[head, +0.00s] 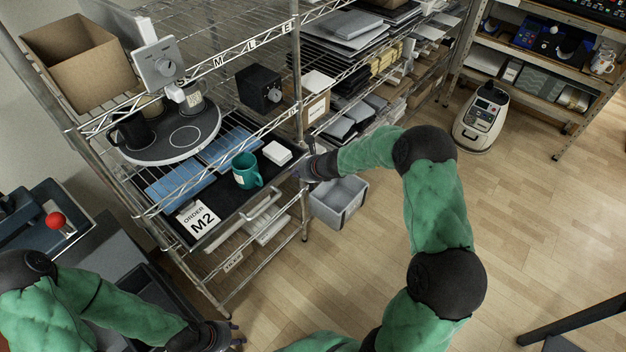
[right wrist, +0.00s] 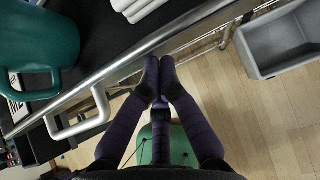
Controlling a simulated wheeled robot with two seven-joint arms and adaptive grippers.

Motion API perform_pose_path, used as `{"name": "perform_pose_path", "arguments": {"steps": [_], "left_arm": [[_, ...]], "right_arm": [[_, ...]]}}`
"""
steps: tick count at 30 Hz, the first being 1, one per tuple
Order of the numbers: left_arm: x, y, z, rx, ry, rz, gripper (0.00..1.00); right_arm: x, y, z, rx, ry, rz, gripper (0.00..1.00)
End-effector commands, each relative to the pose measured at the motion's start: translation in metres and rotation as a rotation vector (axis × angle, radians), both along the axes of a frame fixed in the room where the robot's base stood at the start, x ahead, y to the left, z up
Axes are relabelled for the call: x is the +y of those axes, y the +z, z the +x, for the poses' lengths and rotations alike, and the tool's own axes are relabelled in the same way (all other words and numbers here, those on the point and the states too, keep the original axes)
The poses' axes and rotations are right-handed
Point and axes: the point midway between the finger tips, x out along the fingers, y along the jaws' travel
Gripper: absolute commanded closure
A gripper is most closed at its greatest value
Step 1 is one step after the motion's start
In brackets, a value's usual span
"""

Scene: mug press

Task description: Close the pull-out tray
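The pull-out tray (head: 224,194) is a black board in the wire rack, below the round press base. It sticks out past the rack's front, with a pale bar handle (head: 262,207) on its front edge. The handle also shows in the right wrist view (right wrist: 84,124). A teal mug (head: 246,172), a white block (head: 277,153) and an order card (head: 198,218) are on the tray. My right gripper (right wrist: 158,62) looks shut and empty, its fingertips at the tray's front rail, right of the handle; contact is unclear. My left gripper (head: 238,335) is low, away from the tray; its opening is unclear.
The press with a round dark base (head: 170,140) and a black mug (head: 133,132) stands above the tray. A grey bin (head: 339,200) is right of the tray, below my right gripper. A rack post (head: 297,70) is close to my right gripper.

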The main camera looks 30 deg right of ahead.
Motion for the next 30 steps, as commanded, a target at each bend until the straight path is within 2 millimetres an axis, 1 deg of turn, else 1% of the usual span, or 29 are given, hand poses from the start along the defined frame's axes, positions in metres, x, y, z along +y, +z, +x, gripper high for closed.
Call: {"name": "perform_pose_path", "arguments": {"steps": [1,6,12,15,21,30], "left_arm": [[0.0,0.008,0.0,0.0,0.0,0.0,0.6],[0.0,0.023,0.0,0.0,0.0,0.0,0.6],[0.0,0.037,0.0,0.0,0.0,0.0,0.6],[0.0,0.042,0.0,0.0,0.0,0.0,0.6],[0.0,0.047,0.0,0.0,0.0,0.0,0.6],[0.0,0.048,0.0,0.0,0.0,0.0,0.6]], "right_arm": [[0.005,0.003,0.01,0.0,0.004,0.001,1.0],[0.016,0.003,0.037,0.001,0.002,0.0,1.0],[0.026,0.003,0.062,0.0,0.001,0.0,1.0],[0.029,0.002,0.07,0.0,0.001,0.0,1.0],[0.033,0.001,0.08,0.0,0.0,0.0,1.0],[0.034,0.001,0.083,-0.001,0.0,-0.001,1.0]]}}
